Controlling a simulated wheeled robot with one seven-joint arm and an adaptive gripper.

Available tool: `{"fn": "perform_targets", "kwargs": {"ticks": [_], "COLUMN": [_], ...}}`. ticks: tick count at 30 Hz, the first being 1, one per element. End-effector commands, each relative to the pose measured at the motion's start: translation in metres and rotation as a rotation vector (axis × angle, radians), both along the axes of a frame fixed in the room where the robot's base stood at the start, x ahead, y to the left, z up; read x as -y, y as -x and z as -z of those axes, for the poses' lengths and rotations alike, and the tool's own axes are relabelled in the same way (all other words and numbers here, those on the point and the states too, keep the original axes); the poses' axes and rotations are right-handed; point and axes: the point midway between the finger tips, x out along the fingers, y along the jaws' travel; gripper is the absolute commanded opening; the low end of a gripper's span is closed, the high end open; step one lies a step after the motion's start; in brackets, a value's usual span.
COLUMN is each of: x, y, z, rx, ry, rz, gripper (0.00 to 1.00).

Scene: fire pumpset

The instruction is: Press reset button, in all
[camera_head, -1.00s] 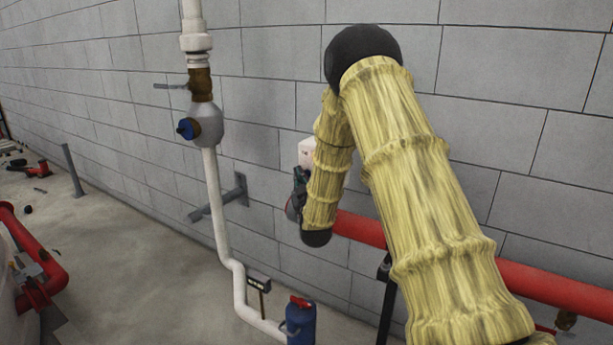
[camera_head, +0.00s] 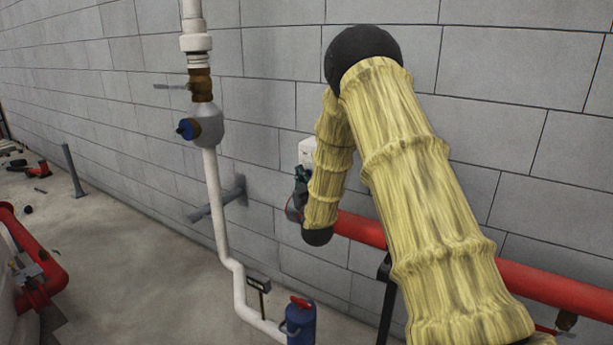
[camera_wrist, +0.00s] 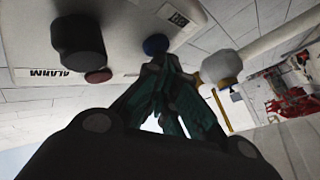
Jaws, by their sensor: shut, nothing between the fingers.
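A pale alarm box (camera_wrist: 125,30) fills the top of the wrist view, with an "ALARM" label at its left. On it are a large black knob (camera_wrist: 78,42), a small dark red button (camera_wrist: 98,76) and a round blue button (camera_wrist: 156,44). I cannot read which one is marked reset. My gripper (camera_wrist: 158,66) has green fingers shut and empty, with the tips close to the blue button; I cannot tell whether they touch it. In the head view the white box (camera_head: 306,151) and my gripper (camera_head: 300,182) are partly hidden behind my arm.
A red horizontal pipe (camera_head: 362,229) runs along the grey block wall. A white vertical pipe (camera_head: 215,200) with a grey valve body (camera_head: 208,124) stands to the left. A blue fitting (camera_head: 301,325) sits low down. Open floor lies at the left.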

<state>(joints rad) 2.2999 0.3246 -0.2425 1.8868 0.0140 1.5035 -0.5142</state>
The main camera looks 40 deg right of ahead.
Motion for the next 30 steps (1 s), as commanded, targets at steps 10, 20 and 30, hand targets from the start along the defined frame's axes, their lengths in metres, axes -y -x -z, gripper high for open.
{"fn": "perform_targets", "kwargs": {"ticks": [10,20,30], "x": [-0.009,-0.016,-0.021], "y": [0.004,0.007,0.008], "z": [0.001,0.000,0.000], "rx": [0.000,0.001,0.000], "ry": [0.000,0.000,-0.001], "rz": [0.000,0.000,-0.001], "gripper": [0.00,0.00,0.00]}}
